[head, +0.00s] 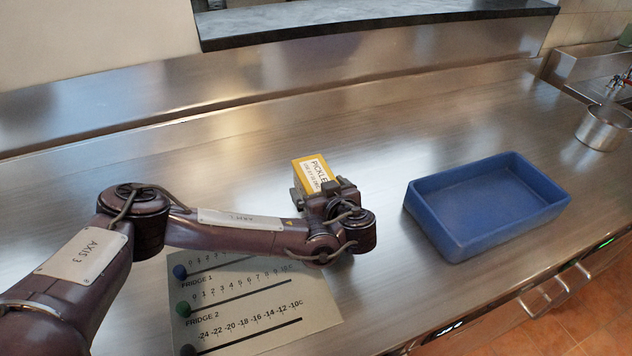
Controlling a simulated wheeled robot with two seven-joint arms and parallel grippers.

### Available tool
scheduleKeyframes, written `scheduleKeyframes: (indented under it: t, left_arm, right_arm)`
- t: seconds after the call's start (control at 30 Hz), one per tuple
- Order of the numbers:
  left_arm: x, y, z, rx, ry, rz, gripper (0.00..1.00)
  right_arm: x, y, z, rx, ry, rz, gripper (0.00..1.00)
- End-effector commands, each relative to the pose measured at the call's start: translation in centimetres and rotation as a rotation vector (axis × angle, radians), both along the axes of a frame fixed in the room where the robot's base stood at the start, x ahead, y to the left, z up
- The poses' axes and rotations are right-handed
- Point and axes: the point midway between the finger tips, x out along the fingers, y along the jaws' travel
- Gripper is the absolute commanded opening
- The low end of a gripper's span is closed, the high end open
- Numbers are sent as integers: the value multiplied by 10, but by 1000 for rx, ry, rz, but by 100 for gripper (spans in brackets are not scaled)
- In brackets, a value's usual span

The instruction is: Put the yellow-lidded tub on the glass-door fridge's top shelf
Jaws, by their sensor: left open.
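The yellow-lidded tub (311,169) stands on the steel counter near the middle of the head view. Its yellow top carries a white label with the word PICKLE and smaller print. My left gripper (318,192) is open at the near side of the tub, with its fingers close to the tub's lower edge. My wrist hides the tub's near side, so I cannot tell whether the fingers touch it. The glass-door fridge and its top shelf are not in view. My right gripper is not in view.
An empty blue tray (487,205) sits right of the tub. A printed fridge temperature sheet (255,305) lies under my left arm. A steel pot (604,127) stands by the sink at far right. A dark ledge (370,18) runs along the back. The counter behind the tub is clear.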

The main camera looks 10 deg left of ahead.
Motion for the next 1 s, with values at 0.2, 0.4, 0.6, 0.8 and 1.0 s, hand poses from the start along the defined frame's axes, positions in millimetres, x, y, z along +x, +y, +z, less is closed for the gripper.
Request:
scheduleKeyframes:
  t: [0.2,0.4,0.6,0.8,1.0]
  left_arm:
    - [2,1,-2,-1,0,-2,96]
    - [2,1,-1,0,0,-1,74]
    - [2,1,-1,0,0,-1,48]
    - [2,0,0,-2,-3,-1,28]
    - [2,0,1,-2,-3,-1,28]
  right_arm:
    - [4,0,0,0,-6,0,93]
    - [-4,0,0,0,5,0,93]
    - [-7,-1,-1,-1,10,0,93]
    - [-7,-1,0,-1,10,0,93]
    - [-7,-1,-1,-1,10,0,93]
